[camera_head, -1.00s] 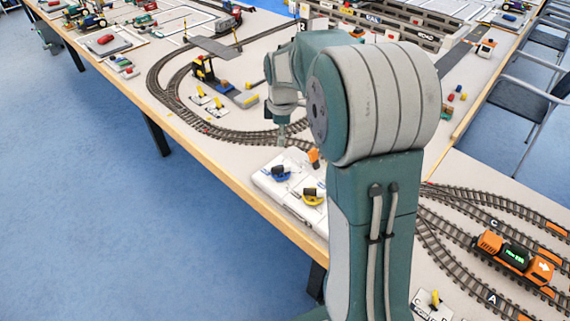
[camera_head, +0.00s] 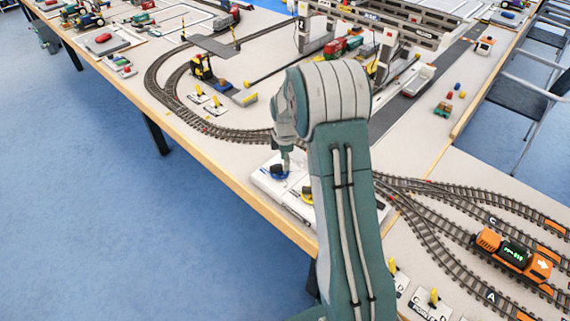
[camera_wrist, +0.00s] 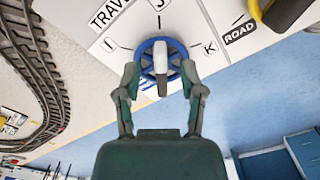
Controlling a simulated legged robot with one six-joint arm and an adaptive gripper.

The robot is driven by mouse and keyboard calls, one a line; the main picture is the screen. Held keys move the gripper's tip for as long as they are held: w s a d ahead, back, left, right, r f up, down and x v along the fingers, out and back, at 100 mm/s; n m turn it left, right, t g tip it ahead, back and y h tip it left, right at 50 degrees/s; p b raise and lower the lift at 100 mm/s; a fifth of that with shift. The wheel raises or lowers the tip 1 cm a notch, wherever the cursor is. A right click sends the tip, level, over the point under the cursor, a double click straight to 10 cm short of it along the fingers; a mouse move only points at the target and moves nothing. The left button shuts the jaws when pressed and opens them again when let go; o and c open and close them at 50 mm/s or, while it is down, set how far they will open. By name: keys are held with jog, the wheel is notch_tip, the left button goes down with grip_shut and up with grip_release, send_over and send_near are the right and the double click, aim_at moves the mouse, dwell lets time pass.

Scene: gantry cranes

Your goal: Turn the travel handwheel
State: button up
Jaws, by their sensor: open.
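The blue handwheel (camera_wrist: 148,51) sits on a white panel beneath a label reading "TRAV", cut off by the frame. A dark and pale grip or pointer crosses the wheel's middle. In the head view the blue wheel (camera_head: 277,171) is partly hidden behind my arm. My gripper (camera_wrist: 160,72) is open, with one finger at the left and one at the right of the wheel's rim. I cannot tell whether the fingers touch it. In the head view my gripper (camera_head: 286,168) points down at the wheel.
A yellow handwheel (camera_head: 306,195) sits beside the blue one, partly hidden by my arm; a dark and yellow part (camera_wrist: 288,12) shows at the wrist view's top right. Rail track (camera_head: 230,134) curves behind the panel. The table's front edge (camera_head: 238,188) is close, with open floor beyond.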

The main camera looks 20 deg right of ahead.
aim_at(282, 174)
jog(key=shift+f, duration=1.05)
grip_shut()
jog(key=shift+m, duration=0.4)
jog(key=m, duration=0.3)
jog(key=shift+s+a, duration=0.15)
jog(key=shift+s, duration=0.15)
jog(key=m, duration=0.3)
jog(key=shift+s+a+m, duration=0.2)
jog(key=shift+m, duration=0.1)
jog(key=m, duration=0.3)
jog(key=shift+s+a, duration=0.15)
jog(key=shift+a, duration=0.05)
jog(key=shift+a+m, duration=0.25)
jog(key=shift+m, duration=1.45)
